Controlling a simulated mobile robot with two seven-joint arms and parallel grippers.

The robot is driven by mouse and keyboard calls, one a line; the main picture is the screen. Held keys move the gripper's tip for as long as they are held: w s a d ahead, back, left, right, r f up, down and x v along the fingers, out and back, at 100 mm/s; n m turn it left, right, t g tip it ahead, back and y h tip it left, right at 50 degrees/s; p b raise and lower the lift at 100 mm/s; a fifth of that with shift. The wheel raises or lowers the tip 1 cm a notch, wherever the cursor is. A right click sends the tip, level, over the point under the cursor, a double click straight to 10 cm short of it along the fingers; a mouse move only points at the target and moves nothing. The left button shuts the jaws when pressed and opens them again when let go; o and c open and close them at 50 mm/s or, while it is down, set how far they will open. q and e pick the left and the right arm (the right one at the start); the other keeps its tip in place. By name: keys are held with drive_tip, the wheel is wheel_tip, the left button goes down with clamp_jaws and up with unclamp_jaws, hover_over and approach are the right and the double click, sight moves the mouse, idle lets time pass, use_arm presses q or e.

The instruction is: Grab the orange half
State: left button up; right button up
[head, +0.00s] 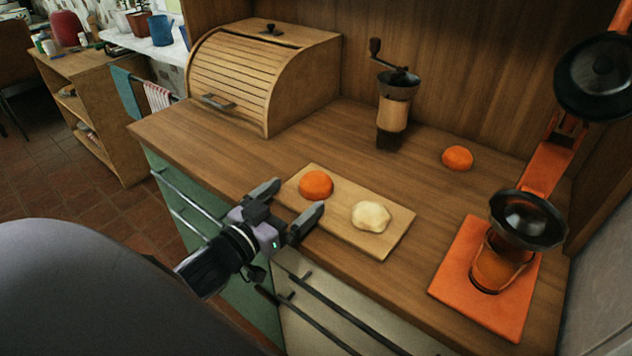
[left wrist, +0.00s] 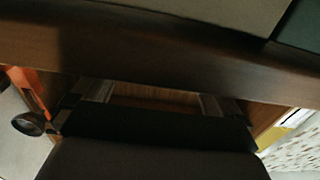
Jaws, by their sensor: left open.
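An orange half (head: 316,185), its rounded skin up, lies on the wooden cutting board (head: 385,246) near the board's left end. A second orange, dome-shaped piece (head: 457,158) lies on the counter at the back right. My left gripper (head: 294,199) is open and empty at the counter's front edge. Its two fingers point towards the orange half on the board, which lies just beyond the fingertips. In the left wrist view the open fingers (left wrist: 155,96) show against the dark counter edge (left wrist: 130,60), and no orange half can be made out. My right gripper is out of view.
A pale, lumpy round item (head: 370,216) sits on the board right of the orange half. An orange press (head: 505,255) with a glass stands at the right. A coffee grinder (head: 393,115) and a roll-top bread box (head: 245,75) stand behind. The counter between them is clear.

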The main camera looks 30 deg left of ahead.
sight(305, 192)
use_arm(q)
drive_tip(key=w, duration=0.2)
drive_tip(key=w+d, duration=0.1)
drive_tip(key=w, duration=0.1)
drive_tip(key=shift+w, duration=0.65)
drive_tip(key=c, duration=1.1)
